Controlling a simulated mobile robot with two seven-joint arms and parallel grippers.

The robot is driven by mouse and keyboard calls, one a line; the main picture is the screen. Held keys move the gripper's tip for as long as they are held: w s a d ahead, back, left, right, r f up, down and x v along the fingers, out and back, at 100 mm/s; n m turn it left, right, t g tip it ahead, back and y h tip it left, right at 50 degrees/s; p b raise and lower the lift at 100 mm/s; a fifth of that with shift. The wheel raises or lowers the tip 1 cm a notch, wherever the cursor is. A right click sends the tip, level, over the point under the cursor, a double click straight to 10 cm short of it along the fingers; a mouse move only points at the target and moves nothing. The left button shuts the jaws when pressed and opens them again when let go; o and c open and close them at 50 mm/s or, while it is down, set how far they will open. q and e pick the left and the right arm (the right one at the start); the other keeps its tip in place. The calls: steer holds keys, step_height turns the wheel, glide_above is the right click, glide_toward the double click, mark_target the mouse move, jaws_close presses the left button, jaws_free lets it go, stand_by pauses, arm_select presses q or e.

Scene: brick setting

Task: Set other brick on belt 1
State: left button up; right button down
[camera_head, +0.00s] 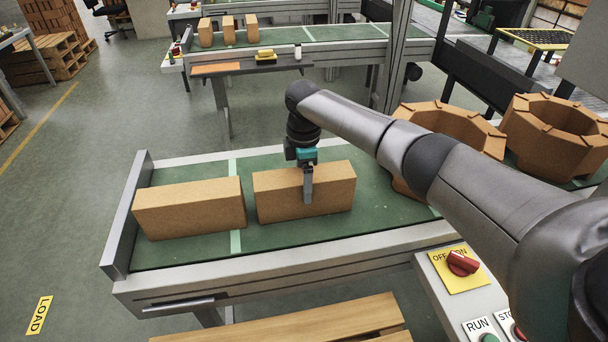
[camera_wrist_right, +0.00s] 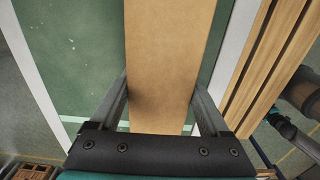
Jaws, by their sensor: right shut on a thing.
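My right gripper (camera_head: 308,186) is shut on a tan brick (camera_head: 335,190) on the near green belt (camera_head: 190,258). One finger shows across the brick's front face in the head view. In the right wrist view the two fingers (camera_wrist_right: 162,105) lie on either side of the same brick (camera_wrist_right: 168,55). The brick looks level and at or just above the belt; I cannot tell if it touches. A second tan brick (camera_head: 188,210) lies on the belt to its left, with a narrow gap between them. My left gripper is not in view.
Ring-shaped brick stacks (camera_head: 450,125) (camera_head: 555,135) stand at the right of the belt. A metal end plate (camera_head: 125,215) closes its left end. A control panel with a red switch (camera_head: 463,263) is at the front right. Another belt (camera_head: 300,34) with several bricks stands behind.

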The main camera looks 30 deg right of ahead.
steer(key=shift+w, duration=0.1)
jaws_free()
steer(key=shift+f, duration=0.1)
step_height(320, 180, up, 12)
steer(key=shift+r+p, duration=0.2)
steer(key=shift+p, duration=0.7)
